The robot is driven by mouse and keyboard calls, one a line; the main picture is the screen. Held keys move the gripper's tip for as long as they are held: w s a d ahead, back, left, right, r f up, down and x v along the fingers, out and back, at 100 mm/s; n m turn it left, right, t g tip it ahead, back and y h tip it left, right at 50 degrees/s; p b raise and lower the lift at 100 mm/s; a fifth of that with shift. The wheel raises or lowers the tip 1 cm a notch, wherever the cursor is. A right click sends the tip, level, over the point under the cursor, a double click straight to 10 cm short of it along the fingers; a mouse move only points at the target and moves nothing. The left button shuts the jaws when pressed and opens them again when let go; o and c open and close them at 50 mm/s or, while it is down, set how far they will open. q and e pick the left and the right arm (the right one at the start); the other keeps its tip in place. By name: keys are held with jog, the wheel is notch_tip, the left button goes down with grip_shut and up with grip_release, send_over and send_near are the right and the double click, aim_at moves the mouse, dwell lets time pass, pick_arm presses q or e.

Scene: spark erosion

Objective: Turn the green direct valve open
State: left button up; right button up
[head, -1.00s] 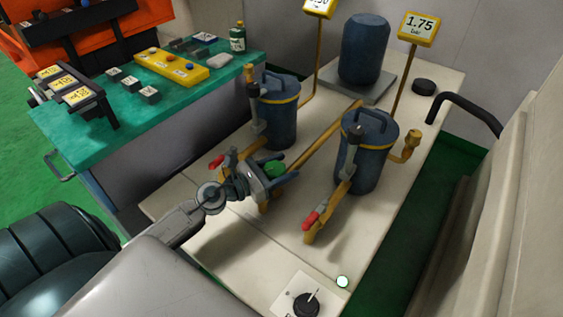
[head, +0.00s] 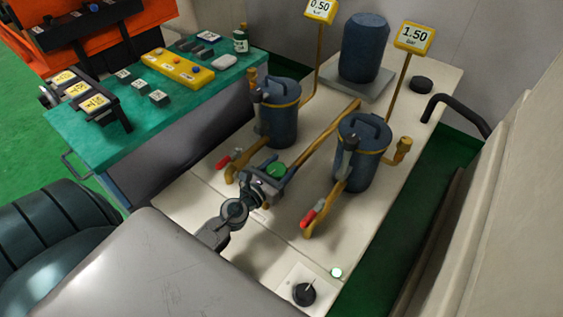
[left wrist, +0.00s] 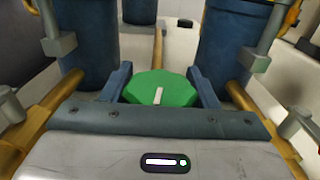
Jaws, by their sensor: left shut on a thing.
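The green valve knob (head: 275,170) sits on the pale bench between the two blue canisters, near the brass pipe. It also shows in the left wrist view (left wrist: 158,88), as a green disc with a pale pointer bar that points nearly straight up and down in the picture. My left gripper (head: 277,173) is around the knob and shut on it, with one finger on each side in the left wrist view (left wrist: 160,90). The valve's body under the knob is hidden. My right gripper is not in view.
Two blue canisters (head: 280,115) (head: 362,160) have pipes with red-handled levers (head: 308,218). Gauges read 0.50 (head: 320,10) and 1.50 (head: 414,38). A green table (head: 100,147) stands left.

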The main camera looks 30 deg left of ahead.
pick_arm(q)
jog(key=y+p, duration=0.1)
jog(key=n+y, duration=0.1)
jog(key=shift+r+n+y+p, duration=0.3)
jog(key=shift+r+p, duration=0.05)
jog(key=n+y, duration=0.1)
jog(key=n+y+p, duration=0.1)
jog(key=shift+a+f+y, duration=0.1)
jog(key=shift+a+y, duration=0.15)
jog(key=shift+y, duration=0.15)
jog(key=n+y, duration=0.1)
jog(key=n+g+y, duration=0.1)
jog(key=y, duration=0.1)
jog(key=g+y, duration=0.1)
jog(key=shift+a+f+n, duration=0.15)
jog(key=shift+a+n, duration=0.1)
jog(key=shift+n, duration=0.15)
jog(key=shift+s+a+n+g+y, duration=0.1)
jog(key=shift+n+g+y, duration=0.45)
jog(key=shift+y, duration=0.45)
jog(key=shift+a+n+y, duration=0.1)
jog(key=shift+n+y, duration=0.25)
jog(key=shift+y, duration=0.05)
jog(key=o, duration=1)
